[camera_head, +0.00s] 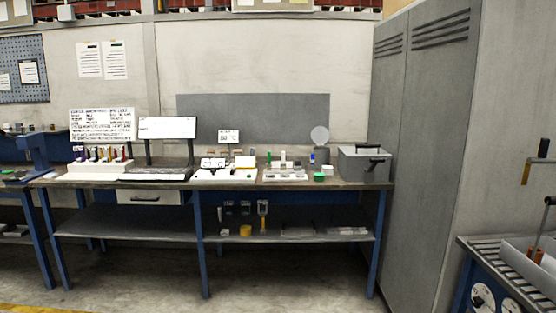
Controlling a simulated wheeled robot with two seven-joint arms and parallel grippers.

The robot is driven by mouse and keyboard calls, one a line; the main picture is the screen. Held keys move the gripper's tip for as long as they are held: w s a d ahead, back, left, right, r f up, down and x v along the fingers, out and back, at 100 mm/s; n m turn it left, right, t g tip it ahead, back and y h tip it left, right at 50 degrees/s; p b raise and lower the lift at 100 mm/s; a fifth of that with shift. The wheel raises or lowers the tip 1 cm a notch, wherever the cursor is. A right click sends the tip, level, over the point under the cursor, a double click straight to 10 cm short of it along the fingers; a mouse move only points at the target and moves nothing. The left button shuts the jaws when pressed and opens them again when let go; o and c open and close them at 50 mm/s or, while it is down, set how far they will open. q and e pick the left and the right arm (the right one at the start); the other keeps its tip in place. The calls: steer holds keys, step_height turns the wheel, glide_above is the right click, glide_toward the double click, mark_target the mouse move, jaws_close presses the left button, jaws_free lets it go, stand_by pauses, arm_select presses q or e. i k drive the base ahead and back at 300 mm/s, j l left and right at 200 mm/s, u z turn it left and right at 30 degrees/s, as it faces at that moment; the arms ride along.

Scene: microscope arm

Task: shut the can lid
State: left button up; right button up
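A light grey round disc (320,134) stands upright near the right end of the workbench, in front of the dark grey wall panel. It looks like a raised can lid. A small grey body (322,155) shows below it, too small to make out clearly. A small blue-and-white item stands just left of it, and a grey box is to its right. Neither of my grippers is in view.
The workbench (225,185) stands across the floor, with a grey box (364,165), a green round item (319,177) and racks on top. A tall grey cabinet (430,130) stands right of it. A machine with rollers (500,265) is at the lower right. The floor in front is clear.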

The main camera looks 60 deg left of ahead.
mark_target(320, 134)
steer(key=u, duration=1.75)
steer(key=i+u, duration=0.35)
steer(key=i, duration=1.9)
steer(key=i+j+z, duration=0.15)
steer(key=i, duration=0.55)
steer(key=i+j+z, duration=0.15)
steer(key=i+z, duration=0.25)
steer(key=i+j+z, duration=0.35)
steer(key=i, duration=0.15)
steer(key=i+j+z, duration=0.75)
